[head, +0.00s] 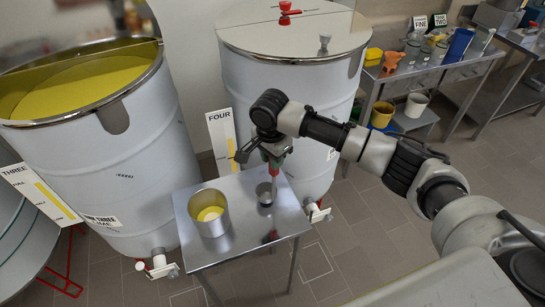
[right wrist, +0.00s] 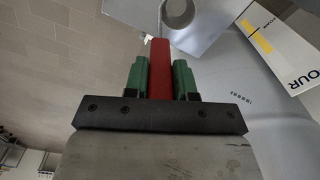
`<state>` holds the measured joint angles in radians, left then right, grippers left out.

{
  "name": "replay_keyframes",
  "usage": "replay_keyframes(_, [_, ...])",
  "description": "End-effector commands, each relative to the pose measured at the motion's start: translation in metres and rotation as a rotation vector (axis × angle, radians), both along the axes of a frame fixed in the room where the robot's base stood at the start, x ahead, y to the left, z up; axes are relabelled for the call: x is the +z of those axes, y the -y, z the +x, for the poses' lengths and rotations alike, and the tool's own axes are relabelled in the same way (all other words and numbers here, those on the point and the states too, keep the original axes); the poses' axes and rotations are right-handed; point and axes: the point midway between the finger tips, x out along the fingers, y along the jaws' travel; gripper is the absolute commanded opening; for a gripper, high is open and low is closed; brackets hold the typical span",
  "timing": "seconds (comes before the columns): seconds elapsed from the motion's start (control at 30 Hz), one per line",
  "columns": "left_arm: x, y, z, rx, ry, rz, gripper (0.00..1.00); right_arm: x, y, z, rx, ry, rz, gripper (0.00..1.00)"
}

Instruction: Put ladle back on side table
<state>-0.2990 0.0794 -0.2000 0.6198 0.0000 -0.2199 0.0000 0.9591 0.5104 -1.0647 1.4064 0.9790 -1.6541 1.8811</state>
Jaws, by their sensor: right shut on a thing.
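My right gripper (head: 273,157), with green fingers, is shut on the red handle of the ladle above the side table (head: 238,247). In the right wrist view the red handle (right wrist: 160,68) lies between the two green fingers. The ladle's metal stem points down in the head view, with its small round cup (head: 265,197) at or just above the tabletop; I cannot tell whether it touches. The cup is to the right of a metal pot (head: 213,226) with yellow content. My left gripper is out of view.
Tank three (head: 135,160), open with yellow liquid, stands left; lidded tank four (head: 290,95) stands behind the table. Taps project near the table's sides. A bench (head: 440,68) with jars and an orange item stands back right. Floor at right front is partly clear.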

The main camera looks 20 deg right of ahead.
Motion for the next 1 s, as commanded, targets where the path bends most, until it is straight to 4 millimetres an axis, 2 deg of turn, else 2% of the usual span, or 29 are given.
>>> replay_keyframes(0.13, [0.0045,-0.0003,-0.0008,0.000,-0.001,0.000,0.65,-0.0098,0.0000,0.0002,0.000,0.002,0.000,0.02])
replay_keyframes(0.47, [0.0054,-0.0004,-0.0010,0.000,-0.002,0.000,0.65,-0.0127,-0.0004,-0.0001,0.000,0.001,0.002,0.02])
replay_keyframes(0.5, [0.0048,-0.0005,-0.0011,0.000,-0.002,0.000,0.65,-0.0131,-0.0003,0.0000,0.000,0.001,0.002,0.30])
replay_keyframes(0.63, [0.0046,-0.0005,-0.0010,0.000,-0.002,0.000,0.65,-0.0131,-0.0002,-0.0001,0.000,0.001,0.002,0.50])
replay_keyframes(1.0, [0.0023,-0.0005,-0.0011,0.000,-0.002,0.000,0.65,-0.0074,-0.0005,0.0004,0.000,0.004,0.002,0.51])
